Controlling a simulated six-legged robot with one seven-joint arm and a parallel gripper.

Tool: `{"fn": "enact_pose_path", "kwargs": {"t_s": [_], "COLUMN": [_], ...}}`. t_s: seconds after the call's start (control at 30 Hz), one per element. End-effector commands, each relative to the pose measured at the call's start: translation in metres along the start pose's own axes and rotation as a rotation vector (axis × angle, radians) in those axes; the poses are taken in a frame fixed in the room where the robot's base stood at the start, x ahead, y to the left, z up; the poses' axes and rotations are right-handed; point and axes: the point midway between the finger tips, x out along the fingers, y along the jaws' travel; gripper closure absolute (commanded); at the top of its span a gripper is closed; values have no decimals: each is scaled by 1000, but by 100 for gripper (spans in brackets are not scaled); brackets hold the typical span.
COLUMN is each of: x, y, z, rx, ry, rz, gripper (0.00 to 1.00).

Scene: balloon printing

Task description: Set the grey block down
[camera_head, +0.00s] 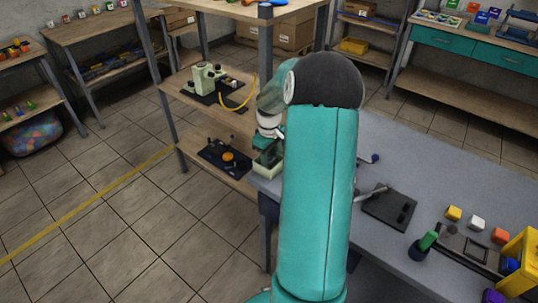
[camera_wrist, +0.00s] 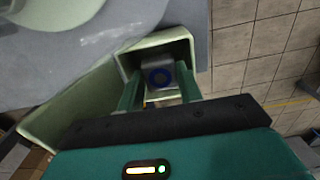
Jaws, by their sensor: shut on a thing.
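In the head view my gripper (camera_head: 266,146) is small and partly hidden by my arm, just above the pale green part (camera_head: 268,168) at the table's left end. The block cannot be made out there.
A wooden shelf (camera_head: 215,122) with a green machine stands left of the table. Tiled floor lies open at left.

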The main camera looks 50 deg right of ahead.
Motion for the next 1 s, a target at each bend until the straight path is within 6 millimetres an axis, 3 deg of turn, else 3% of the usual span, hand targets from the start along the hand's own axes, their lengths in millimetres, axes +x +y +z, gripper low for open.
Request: {"fn": "enact_pose_path", "kwargs": {"t_s": [0.4, 0.43, 0.47, 0.8, 1.0], "x": [9, 9, 9, 6, -19], "y": [0, 0, 0, 0, 1], "z": [0, 0, 0, 0, 0], "rx": [1, 1, 0, 1, 2], "ry": [0, 0, 0, 0, 2], "rz": [0, 0, 0, 0, 3], "gripper": [90, 61, 56, 56, 56]}}
